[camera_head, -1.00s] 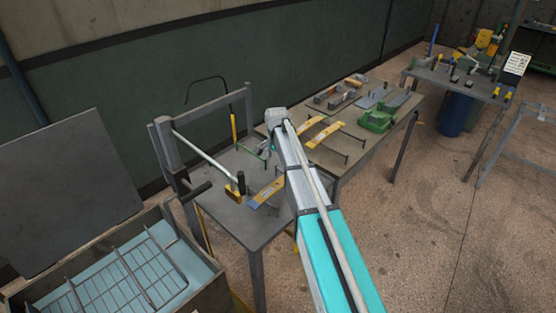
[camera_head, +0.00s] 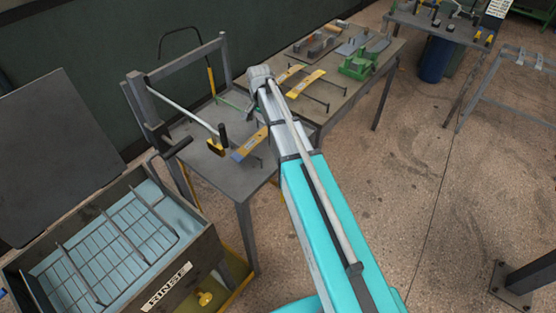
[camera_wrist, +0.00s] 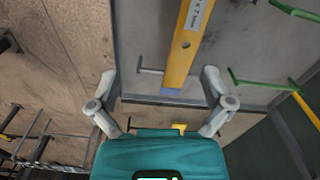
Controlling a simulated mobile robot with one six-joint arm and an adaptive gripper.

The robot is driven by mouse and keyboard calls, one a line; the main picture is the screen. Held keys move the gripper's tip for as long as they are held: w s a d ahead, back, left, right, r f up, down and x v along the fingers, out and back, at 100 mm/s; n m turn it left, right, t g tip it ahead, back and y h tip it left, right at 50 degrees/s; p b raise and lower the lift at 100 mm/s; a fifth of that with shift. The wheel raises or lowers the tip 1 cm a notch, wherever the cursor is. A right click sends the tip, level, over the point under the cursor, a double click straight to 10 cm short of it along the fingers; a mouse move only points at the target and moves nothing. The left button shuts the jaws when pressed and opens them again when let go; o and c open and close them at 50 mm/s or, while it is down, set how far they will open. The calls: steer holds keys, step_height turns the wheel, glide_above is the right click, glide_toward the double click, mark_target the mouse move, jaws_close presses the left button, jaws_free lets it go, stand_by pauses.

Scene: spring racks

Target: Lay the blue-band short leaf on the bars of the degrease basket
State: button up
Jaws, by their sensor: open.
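In the wrist view a yellow leaf (camera_wrist: 186,45) with a printed label and a hole ends in a blue band (camera_wrist: 170,92). My gripper (camera_wrist: 160,80) is open and empty, its fingers apart on either side of the leaf's banded end in the picture; the height gap cannot be told. In the head view a yellow leaf with a blue-grey patch (camera_head: 250,144) lies on the near table, and two yellow leaves (camera_head: 306,83) rest on the farther table. My arm hides the gripper there. A wire basket with raised bars (camera_head: 122,232) sits in a tank at lower left.
The tank (camera_head: 185,262) bears a label that seems to read RINSE. A frame with a slanting pole (camera_head: 187,105) stands on the near table (camera_head: 203,172). Green blocks (camera_head: 360,66) lie on the farther table. Open floor (camera_head: 415,170) is at right.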

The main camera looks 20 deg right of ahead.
steer(key=s+n, duration=0.8)
steer(key=s, duration=1.5)
steer(key=shift+d, duration=0.2)
